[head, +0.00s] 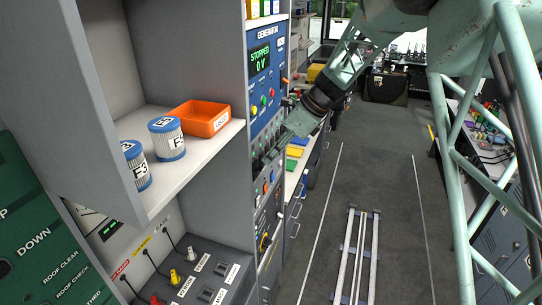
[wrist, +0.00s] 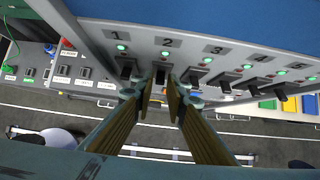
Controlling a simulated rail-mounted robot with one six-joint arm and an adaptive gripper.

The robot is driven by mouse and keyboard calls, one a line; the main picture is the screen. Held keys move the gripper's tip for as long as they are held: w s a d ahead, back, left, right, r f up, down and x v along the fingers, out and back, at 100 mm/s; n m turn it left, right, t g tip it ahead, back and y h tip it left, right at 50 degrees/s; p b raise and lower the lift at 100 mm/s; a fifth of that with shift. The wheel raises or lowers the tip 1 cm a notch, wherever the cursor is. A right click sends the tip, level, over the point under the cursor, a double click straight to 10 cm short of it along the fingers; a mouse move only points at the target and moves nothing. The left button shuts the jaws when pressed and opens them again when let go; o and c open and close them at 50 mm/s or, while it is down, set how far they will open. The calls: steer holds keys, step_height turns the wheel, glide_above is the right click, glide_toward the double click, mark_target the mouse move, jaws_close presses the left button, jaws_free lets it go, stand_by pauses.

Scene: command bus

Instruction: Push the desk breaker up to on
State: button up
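A row of black breaker levers on the grey panel (wrist: 140,38) runs across the top of the wrist view, numbered from 1 at the left. No label reading desk is legible, so I cannot tell which lever is the desk breaker. My gripper (wrist: 161,88) has its two brown fingers apart, with a narrow gap between the tips. The tips are just below the lever under number 2 (wrist: 160,74); I cannot tell whether they touch it. In the head view my gripper (head: 268,156) is at the cabinet front, below the generator panel (head: 264,75), and the levers are mostly hidden.
Neighbouring levers stand close on both sides, including the one under number 1 (wrist: 127,70). An orange bin (head: 200,118) and two blue-capped filters stand on the shelf (head: 185,160) at left. The aisle floor with its rail (head: 350,255) is clear.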

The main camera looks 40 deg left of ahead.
steer(key=shift+o, duration=1.3)
steer(key=shift+r, duration=0.1)
steer(key=v, duration=1.2)
steer(key=shift+d, duration=0.15)
